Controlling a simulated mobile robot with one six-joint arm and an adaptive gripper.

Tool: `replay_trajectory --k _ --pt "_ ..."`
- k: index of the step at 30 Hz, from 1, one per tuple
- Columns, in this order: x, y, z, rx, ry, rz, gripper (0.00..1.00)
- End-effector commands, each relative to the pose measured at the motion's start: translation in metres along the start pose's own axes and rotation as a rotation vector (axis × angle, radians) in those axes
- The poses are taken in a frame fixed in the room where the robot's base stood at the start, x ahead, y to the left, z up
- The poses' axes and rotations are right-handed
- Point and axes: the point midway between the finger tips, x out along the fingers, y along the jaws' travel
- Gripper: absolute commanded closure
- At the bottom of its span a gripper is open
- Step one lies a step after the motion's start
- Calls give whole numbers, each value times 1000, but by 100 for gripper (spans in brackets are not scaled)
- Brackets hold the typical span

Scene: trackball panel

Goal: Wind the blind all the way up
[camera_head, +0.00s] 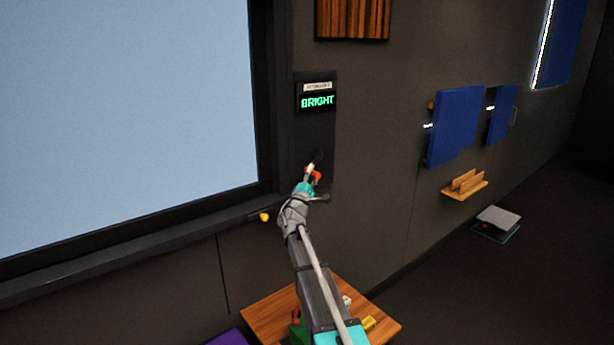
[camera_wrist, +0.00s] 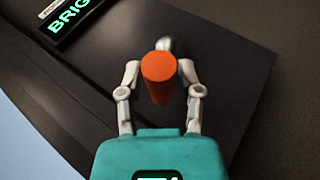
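The window (camera_head: 120,100) fills the left of the head view as a plain pale-blue pane in a dark frame. No blind cloth is distinguishable on the visible part, and its top is out of view. A dark panel beside it carries a display (camera_head: 317,102) reading "BRIGHT" in green. An orange cylindrical handle (camera_head: 314,176) stands out from the panel below the display. In the wrist view the handle (camera_wrist: 158,78) lies between the fingers of my gripper (camera_wrist: 160,72), which look apart, one each side. Contact is not clear. The handle's mount is mostly hidden.
A dark sill (camera_head: 130,235) with a yellow knob (camera_head: 264,217) runs under the window. A wooden table (camera_head: 262,302) with small items stands below my arm. Blue panels (camera_head: 456,125) and a wooden wall holder (camera_head: 464,186) are to the right. Open floor lies at the right.

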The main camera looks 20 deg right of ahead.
Motion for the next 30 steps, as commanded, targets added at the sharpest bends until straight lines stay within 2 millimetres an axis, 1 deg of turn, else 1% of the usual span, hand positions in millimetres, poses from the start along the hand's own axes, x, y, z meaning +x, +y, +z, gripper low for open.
replay_trajectory --k 1,2,16,19,23,28,30 --pt "0 1 -1 0 2 1 36" --pt "-1 1 -2 0 3 1 32" --pt "-2 2 -5 1 8 2 32" --pt "-5 2 -6 16 8 -4 32" --pt "-19 3 -10 75 9 -28 32" --pt "-50 0 -14 220 -3 -98 32" --pt "-59 -4 -8 274 -28 -139 32"
